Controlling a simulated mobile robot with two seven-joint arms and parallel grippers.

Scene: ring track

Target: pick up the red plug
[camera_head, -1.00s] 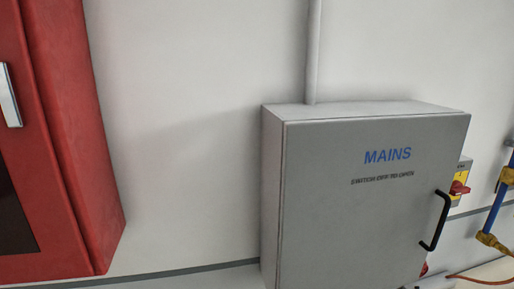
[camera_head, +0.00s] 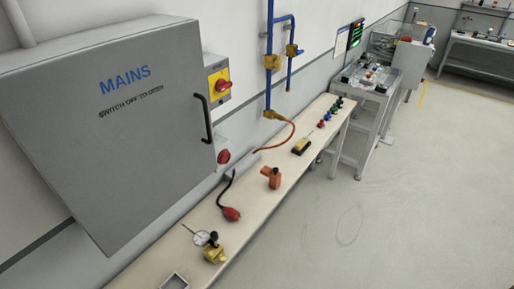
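A red plug (camera_head: 231,214) lies on a long, narrow cream bench (camera_head: 195,221) below the grey mains box. A black cable runs from the plug up toward the wall. A round red fitting (camera_head: 223,157) sits at the lower right side of the mains box. Neither of my grippers is in view.
The grey mains box (camera_head: 100,150) with a black handle juts over the bench at left. A red and yellow switch (camera_head: 220,86) is beside it. An orange tool (camera_head: 271,177), a dial gauge (camera_head: 201,238) and a yellow block (camera_head: 215,254) lie on the bench. The floor (camera_head: 400,215) at right is open.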

